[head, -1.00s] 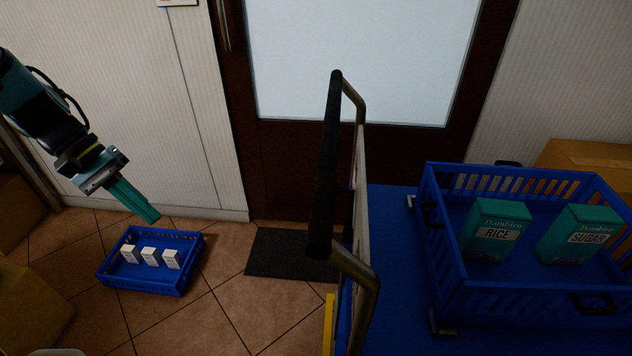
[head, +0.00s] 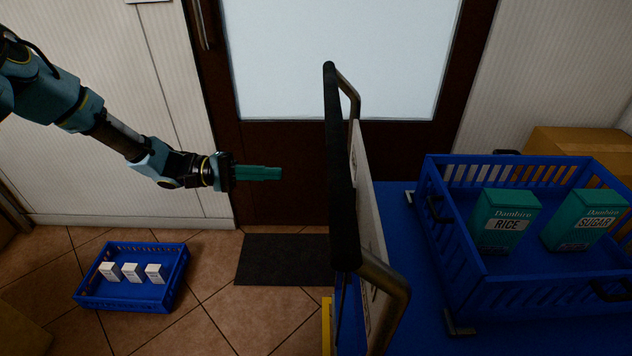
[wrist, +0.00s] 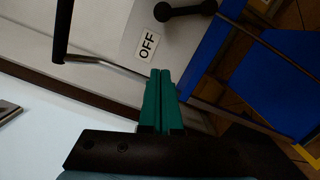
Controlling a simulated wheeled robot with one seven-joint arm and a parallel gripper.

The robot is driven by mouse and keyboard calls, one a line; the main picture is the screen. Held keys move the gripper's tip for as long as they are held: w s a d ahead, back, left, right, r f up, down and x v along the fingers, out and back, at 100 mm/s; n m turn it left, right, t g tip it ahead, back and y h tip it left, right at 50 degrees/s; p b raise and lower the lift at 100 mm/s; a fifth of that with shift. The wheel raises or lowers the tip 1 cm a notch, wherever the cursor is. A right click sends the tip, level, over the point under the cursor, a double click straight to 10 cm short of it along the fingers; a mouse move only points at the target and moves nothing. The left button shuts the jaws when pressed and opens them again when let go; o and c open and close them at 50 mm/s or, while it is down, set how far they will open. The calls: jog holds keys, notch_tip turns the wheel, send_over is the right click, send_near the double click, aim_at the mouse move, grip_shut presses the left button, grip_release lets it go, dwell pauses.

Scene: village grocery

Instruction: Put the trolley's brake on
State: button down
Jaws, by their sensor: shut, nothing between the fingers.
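The trolley stands at centre and right in the head view, with a blue deck (head: 395,215), a black-gripped push handle (head: 340,170) and a pale panel (head: 365,200) seen nearly edge-on. In the wrist view the panel carries a label reading OFF (wrist: 147,45) and a black lever with a rounded end (wrist: 185,10), partly cut off by the top edge. The handle's black grip (wrist: 62,28) shows there at upper left. My gripper (head: 281,173), with green fingers, is shut and empty, left of the handle and pointing at it. In the wrist view its fingertips (wrist: 160,72) are below the label, apart from the lever.
A blue crate (head: 470,290) with RICE and SUGAR boxes stands on the deck. A small blue crate (head: 125,295) with white boxes sits on the floor at left. A dark mat (head: 285,260) lies before the door (head: 340,60). A cardboard box (head: 570,145) stands behind the trolley.

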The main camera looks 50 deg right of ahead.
jog(key=s+d+r+p, duration=0.1)
jog(key=s+p, duration=0.3)
jog(key=s, duration=0.7)
jog(key=shift+s+d+r+p, duration=0.15)
jog(key=shift+d+r+p, duration=0.2)
jog(key=shift+d, duration=0.3)
jog(key=shift+b, duration=0.3)
